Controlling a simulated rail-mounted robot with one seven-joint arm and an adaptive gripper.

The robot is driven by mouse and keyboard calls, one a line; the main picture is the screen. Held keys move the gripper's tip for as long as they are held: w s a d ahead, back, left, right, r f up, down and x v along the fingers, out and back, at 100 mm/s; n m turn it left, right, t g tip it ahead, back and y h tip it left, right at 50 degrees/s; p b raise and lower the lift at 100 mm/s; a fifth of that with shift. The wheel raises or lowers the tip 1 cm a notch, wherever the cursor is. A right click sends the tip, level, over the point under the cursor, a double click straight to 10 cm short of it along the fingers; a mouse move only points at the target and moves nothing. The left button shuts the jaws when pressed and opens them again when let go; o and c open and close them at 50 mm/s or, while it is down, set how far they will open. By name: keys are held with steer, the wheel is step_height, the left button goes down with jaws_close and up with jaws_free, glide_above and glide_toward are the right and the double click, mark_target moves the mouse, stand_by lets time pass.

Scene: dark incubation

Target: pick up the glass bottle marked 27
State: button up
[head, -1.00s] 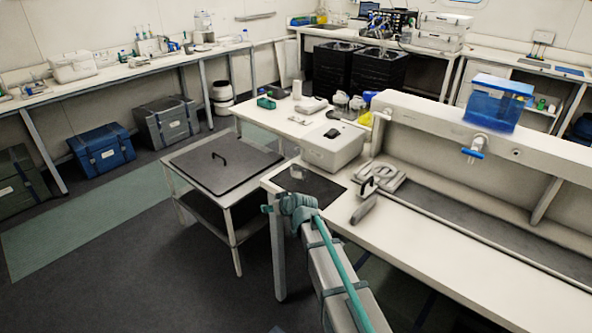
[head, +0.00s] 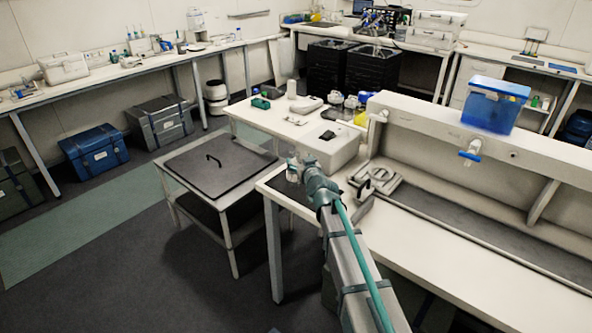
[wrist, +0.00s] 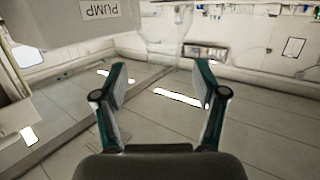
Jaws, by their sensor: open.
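A small clear glass vessel (head: 292,175) shows on the dark mat at the near left corner of the bench in the head view. It is partly hidden by my gripper, and no number can be read on it. My gripper (head: 302,160) is beside it in that view; whether they touch cannot be told. In the wrist view my gripper (wrist: 160,85) has its two fingers spread wide with nothing between them.
A pale box (head: 333,147) stands on the bench just behind my gripper; its PUMP label (wrist: 107,11) shows in the wrist view. A low table (head: 215,165) with a dark handled lid is left of the bench. A raised ledge (head: 430,115) runs along the bench's back.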

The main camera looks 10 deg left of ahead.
mark_target(297, 158)
steer(key=p+x, duration=0.2)
steer(key=x, duration=0.2)
steer(key=shift+a+r, duration=0.15)
steer(key=shift+a, duration=0.1)
steer(key=shift+w+a+f+p, duration=0.2)
steer(key=shift+w+f+p, duration=0.1)
steer(key=shift+w, duration=0.2)
steer(key=shift+r, duration=0.1)
jaws_close()
